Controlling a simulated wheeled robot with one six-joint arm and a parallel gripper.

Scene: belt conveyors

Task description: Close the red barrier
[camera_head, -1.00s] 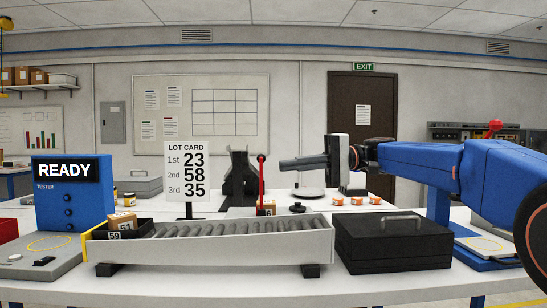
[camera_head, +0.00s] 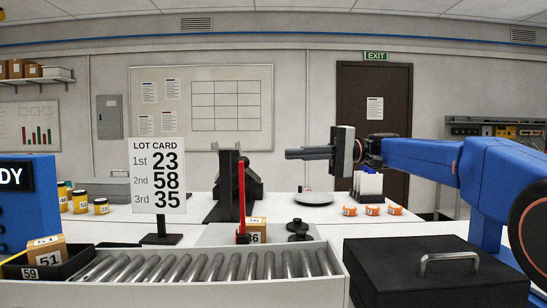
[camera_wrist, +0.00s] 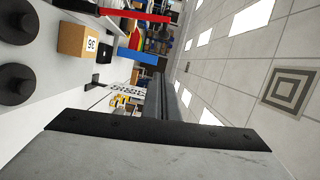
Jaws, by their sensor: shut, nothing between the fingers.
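The red barrier (camera_head: 241,200) stands upright as a thin red bar behind the roller conveyor (camera_head: 200,288), near a small box marked 36 (camera_head: 257,229). In the wrist view a red bar (camera_wrist: 134,15) lies at the top, close to the same box (camera_wrist: 77,41). My gripper (camera_head: 289,154) is shut and empty, pointing left. It is above the table and to the right of the barrier's upper part in the head view, apart from it in the picture. The depth between them is unclear. The shut fingers also show in the wrist view (camera_wrist: 158,85).
A lot card (camera_head: 158,180) stands left of the barrier. A black stand (camera_head: 228,185) is behind it. Black round weights (camera_head: 299,230) lie to its right. A black case (camera_head: 430,280) sits at the front right. A box marked 51 (camera_head: 46,253) is at the conveyor's left end.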

